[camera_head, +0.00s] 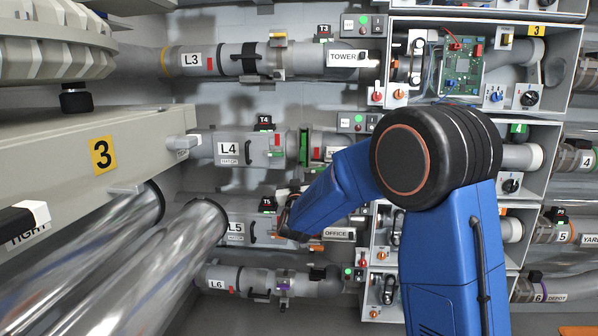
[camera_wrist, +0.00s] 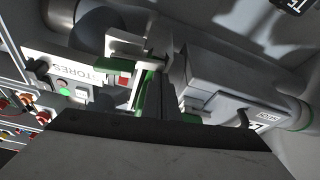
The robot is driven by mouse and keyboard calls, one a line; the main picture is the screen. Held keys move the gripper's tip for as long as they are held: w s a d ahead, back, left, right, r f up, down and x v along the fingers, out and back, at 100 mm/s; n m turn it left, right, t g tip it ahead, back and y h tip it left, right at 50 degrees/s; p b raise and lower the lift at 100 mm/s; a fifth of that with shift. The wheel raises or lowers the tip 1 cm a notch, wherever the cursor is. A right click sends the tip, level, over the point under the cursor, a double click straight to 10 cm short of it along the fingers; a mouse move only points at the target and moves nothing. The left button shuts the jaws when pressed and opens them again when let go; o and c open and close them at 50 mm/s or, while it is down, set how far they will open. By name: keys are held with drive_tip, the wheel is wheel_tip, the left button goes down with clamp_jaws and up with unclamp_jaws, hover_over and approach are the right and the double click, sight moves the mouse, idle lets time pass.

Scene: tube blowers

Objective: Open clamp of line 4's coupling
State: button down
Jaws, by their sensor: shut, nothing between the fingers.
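Line 4's pipe (camera_head: 259,148) with its L4 label runs across the middle of the head view. Its coupling (camera_head: 304,147) shows green rings, close to the STORES pipe end. In the wrist view a green ring (camera_wrist: 149,92) shows between the pale L4 body (camera_wrist: 225,78) and the STORES side. I cannot tell the clamp's state. My gripper (camera_head: 283,211) is below this coupling in the head view, partly hidden by my blue arm. In the wrist view my shut, empty gripper (camera_wrist: 170,96) overlaps the coupling area; contact cannot be told.
Line 3 (camera_head: 228,60) is above and line 5 (camera_head: 240,222) below, close to my gripper. The STORES panel (camera_wrist: 68,71) with buttons is beside the coupling. Large clear tubes (camera_head: 160,255) and a beige beam (camera_head: 60,165) fill the left. Open grey boxes (camera_head: 548,130) stand right.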

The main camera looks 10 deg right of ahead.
drive_tip(key=shift+f+n, duration=0.15)
drive_tip(key=shift+n, duration=0.15)
drive_tip(key=s+d+f+n+g+y, duration=0.1)
drive_tip(key=d+f+n+y, duration=0.4)
drive_tip(key=n, duration=1.2)
drive_tip(key=shift+s+f+g+y, duration=0.35)
drive_tip(key=shift+f+g, duration=0.35)
drive_tip(key=shift+g, duration=0.2)
drive_tip(key=shift+d, duration=0.15)
